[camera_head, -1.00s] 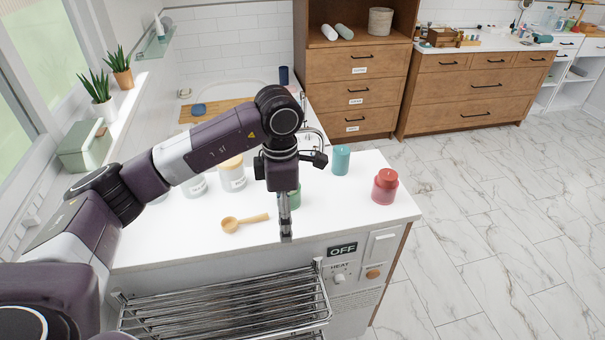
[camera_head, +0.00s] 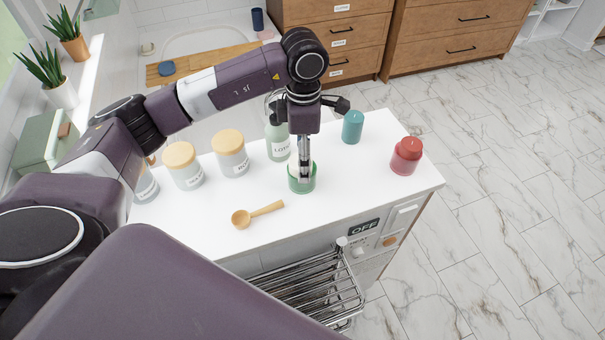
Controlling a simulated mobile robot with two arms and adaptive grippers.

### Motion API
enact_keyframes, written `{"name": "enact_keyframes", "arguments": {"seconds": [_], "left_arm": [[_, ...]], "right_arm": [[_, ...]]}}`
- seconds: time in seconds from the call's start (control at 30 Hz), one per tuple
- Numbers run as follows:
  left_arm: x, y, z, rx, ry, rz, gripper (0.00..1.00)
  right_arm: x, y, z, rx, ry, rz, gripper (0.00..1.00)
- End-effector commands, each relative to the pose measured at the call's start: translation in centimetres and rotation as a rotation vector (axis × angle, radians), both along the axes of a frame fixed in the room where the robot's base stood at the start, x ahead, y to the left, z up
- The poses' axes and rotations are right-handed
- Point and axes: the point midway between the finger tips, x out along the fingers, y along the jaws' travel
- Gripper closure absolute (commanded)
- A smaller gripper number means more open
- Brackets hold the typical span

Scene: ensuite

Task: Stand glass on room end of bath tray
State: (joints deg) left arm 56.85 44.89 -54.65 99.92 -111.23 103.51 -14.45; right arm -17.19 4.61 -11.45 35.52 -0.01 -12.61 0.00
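The wooden bath tray (camera_head: 200,64) lies across the white bath (camera_head: 200,40) at the back, with a round blue item (camera_head: 167,68) on it. A dark blue tumbler (camera_head: 258,19) stands by the bath's far right end. A small green glass vessel (camera_head: 302,184) stands on the white counter. I cannot tell whether either one is the task's glass. My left gripper (camera_head: 304,176) points down at the green vessel, its fingers overlapping the vessel's upper part. The fingers show edge-on, so their opening and any contact are unclear. My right gripper is out of view.
A teal candle (camera_head: 352,127) and a red candle (camera_head: 406,156) stand right of the gripper. A lotion bottle (camera_head: 278,141) and wooden-lidded jars (camera_head: 231,154) stand behind and left. A wooden scoop (camera_head: 256,213) lies in front. A metal rack (camera_head: 315,290) juts out below the counter.

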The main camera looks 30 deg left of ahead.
Motion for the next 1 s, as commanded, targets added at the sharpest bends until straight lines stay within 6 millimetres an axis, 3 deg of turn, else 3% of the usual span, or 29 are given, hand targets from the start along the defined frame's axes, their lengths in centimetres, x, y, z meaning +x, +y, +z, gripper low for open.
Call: {"name": "enact_keyframes", "arguments": {"seconds": [0.2,0.33,0.63,1.0], "left_arm": [[-0.6,0.0,-2.5,0.001,0.005,0.001,0.29],[-0.6,0.0,-4.4,0.0,0.004,0.001,0.29],[-0.5,0.1,-5.2,0.001,0.0,0.0,0.29],[-0.5,0.1,-5.2,0.001,0.0,0.0,0.69]], "right_arm": [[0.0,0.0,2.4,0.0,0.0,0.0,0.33],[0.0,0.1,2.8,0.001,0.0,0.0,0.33],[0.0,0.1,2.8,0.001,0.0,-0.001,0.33],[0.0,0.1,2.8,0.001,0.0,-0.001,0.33]]}}
